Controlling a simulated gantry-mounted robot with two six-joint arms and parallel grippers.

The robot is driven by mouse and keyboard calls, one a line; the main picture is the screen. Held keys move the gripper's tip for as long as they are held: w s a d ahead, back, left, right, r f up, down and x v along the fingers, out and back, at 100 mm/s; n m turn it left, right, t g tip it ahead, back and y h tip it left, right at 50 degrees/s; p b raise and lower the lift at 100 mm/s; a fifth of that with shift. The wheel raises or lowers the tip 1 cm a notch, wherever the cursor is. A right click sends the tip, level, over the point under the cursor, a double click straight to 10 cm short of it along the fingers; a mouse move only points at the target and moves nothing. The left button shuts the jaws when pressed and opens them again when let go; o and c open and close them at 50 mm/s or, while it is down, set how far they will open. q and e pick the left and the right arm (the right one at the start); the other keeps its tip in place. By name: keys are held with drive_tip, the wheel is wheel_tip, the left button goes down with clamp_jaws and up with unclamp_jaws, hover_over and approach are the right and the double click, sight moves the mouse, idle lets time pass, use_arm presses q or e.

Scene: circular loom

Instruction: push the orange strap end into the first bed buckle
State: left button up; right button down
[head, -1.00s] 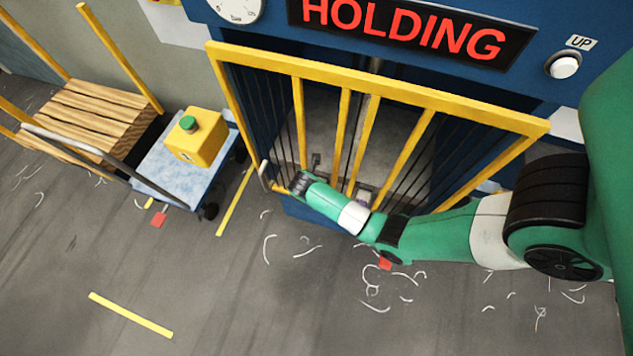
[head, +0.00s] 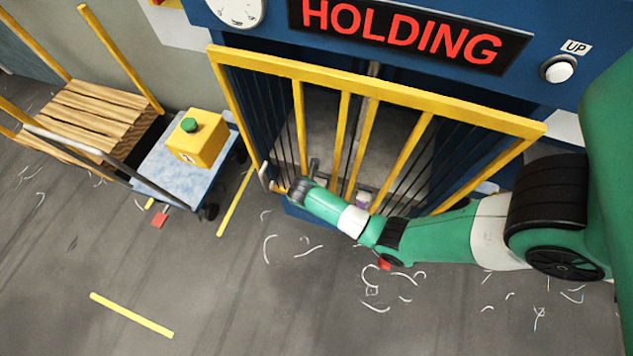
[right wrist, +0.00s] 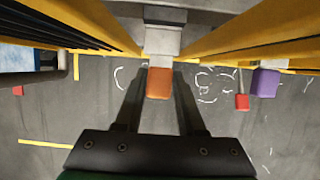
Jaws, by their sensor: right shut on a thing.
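In the right wrist view, an orange strap end (right wrist: 159,83) sits between the fingertips of my right gripper (right wrist: 160,78), which is shut on it. A light grey block, apparently a buckle (right wrist: 162,41), lies directly beyond the orange end and in line with it. I cannot tell whether the orange end is inside it or only against it. In the head view my right gripper (head: 297,191) is low at the left end of the yellow gate. The orange end is hidden there. My left gripper is not in view.
Yellow gate bars (head: 342,135) stand close around my right gripper. A purple block (right wrist: 265,81) under a grey piece and a red tag (right wrist: 242,101) are to its right. A blue cart (head: 158,172) with a yellow box (head: 195,145) stands left. The front floor is mostly clear.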

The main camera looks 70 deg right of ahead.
drive_tip(key=shift+a, duration=0.1)
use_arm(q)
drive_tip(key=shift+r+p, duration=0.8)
use_arm(e)
drive_tip(key=a, duration=0.3)
drive_tip(key=shift+a+r, duration=0.1)
drive_tip(key=shift+a, duration=0.25)
drive_tip(key=shift+w, duration=0.15)
